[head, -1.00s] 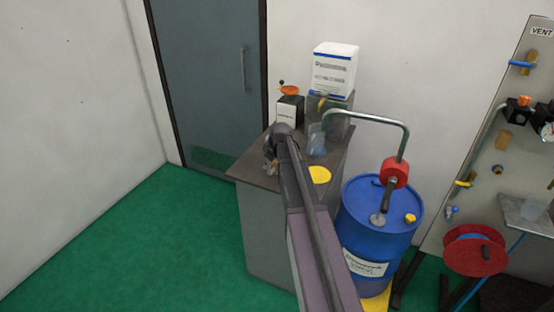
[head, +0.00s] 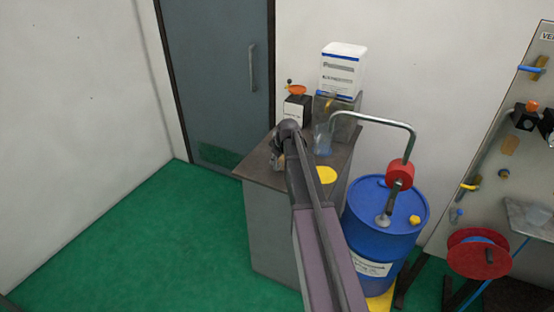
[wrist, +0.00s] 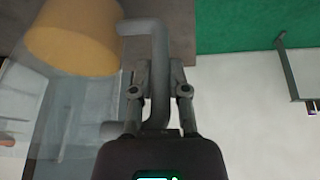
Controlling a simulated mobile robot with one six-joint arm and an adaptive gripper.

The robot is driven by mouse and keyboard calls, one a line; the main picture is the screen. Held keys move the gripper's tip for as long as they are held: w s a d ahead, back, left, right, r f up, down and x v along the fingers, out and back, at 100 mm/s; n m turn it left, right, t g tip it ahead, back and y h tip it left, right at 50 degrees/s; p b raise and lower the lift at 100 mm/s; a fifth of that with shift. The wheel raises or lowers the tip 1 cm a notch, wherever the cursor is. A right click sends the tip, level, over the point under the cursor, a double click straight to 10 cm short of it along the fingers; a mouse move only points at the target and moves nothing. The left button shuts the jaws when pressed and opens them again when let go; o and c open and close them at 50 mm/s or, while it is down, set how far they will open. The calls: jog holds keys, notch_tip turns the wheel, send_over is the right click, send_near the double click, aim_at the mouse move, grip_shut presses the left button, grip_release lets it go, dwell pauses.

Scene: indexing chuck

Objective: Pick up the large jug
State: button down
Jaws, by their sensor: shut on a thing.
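The large jug (wrist: 75,115) is clear, with a thick grey handle (wrist: 157,48), and fills the left of the wrist view. My gripper (wrist: 159,78) has its two fingers shut on that handle, one on each side. In the head view, a pale bluish clear vessel (head: 322,140), which looks like the jug, is just right of the end of my arm on the cabinet top. My arm partly hides the hold there. I cannot tell whether the jug's base touches the top.
Behind are a white labelled container (head: 343,68) and a small box with an orange top (head: 296,105). A blue drum (head: 385,215) with a bent pump pipe stands close on the right. Green floor is free at left.

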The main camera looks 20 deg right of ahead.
jog(key=shift+r+p, duration=0.75)
jog(key=shift+r, duration=0.2)
jog(key=s+a+r+p, duration=0.1)
jog(key=s+a, duration=0.6)
jog(key=s, duration=0.6)
jog(key=shift+s+a, duration=0.3)
jog(key=shift+a, duration=0.1)
jog(key=shift+s+a+r, duration=0.1)
jog(key=shift+s, duration=0.05)
dwell(0.5)
